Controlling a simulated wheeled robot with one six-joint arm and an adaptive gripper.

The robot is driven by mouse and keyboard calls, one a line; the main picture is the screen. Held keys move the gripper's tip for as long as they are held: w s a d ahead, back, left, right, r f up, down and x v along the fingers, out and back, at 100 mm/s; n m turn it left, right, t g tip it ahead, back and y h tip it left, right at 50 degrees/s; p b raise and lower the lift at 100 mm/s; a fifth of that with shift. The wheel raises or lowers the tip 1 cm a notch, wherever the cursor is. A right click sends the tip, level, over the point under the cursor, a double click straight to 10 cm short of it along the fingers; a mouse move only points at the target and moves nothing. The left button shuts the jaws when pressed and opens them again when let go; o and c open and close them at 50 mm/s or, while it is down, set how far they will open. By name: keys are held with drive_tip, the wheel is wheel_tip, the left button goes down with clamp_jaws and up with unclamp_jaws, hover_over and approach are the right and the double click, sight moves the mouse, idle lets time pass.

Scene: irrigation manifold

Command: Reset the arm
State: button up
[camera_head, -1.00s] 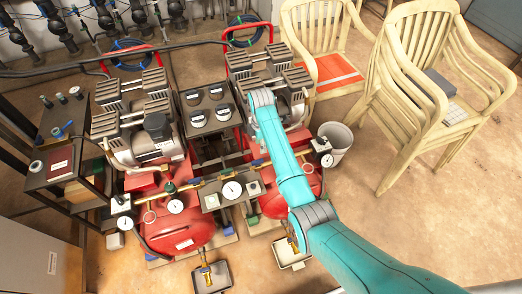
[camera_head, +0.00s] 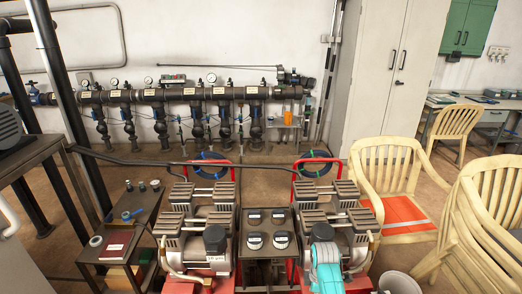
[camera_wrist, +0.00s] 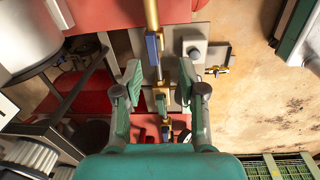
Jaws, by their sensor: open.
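My arm (camera_head: 327,272) shows as a teal link at the bottom of the head view, in front of the right compressor (camera_head: 346,192). The rest of the arm is below the frame. My gripper (camera_wrist: 160,72) shows in the wrist view with its two green-grey fingers spread apart. Nothing is held between them. Behind the fingers runs a brass pipe (camera_wrist: 152,15) with a blue-handled fitting (camera_wrist: 153,48). I cannot tell how far the fingers are from the pipe.
The left compressor (camera_head: 213,195) stands beside a dark shelf (camera_head: 127,222). Cream plastic chairs (camera_head: 388,165) stand right of the compressors, with a bucket (camera_head: 398,283) near them. A black pipe manifold (camera_head: 180,94) lines the back wall. Bare floor lies behind the compressors.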

drive_tip(key=s+f+m+t, duration=0.2)
drive_tip(key=s+f, duration=0.5)
drive_tip(key=f, duration=0.1)
drive_tip(key=s+a+f+m+t, duration=0.1)
drive_tip(key=s+m+t, duration=0.15)
drive_tip(key=s, duration=0.85)
drive_tip(key=s+f+m+t, duration=0.2)
drive_tip(key=s+m, duration=0.2)
drive_tip(key=s, duration=0.6)
drive_tip(key=s+r+m+t, duration=0.4)
drive_tip(key=s+r, duration=0.7)
drive_tip(key=s, duration=0.3)
drive_tip(key=s+r+m+t, duration=0.1)
drive_tip(key=s+r, duration=0.4)
drive_tip(key=r, duration=0.5)
drive_tip(key=s+r+m+t, duration=0.2)
drive_tip(key=s+r, duration=0.3)
drive_tip(key=r, duration=0.5)
drive_tip(key=shift+a+m, duration=0.25)
drive_tip(key=shift+m, duration=0.6)
drive_tip(key=shift+t, duration=0.25)
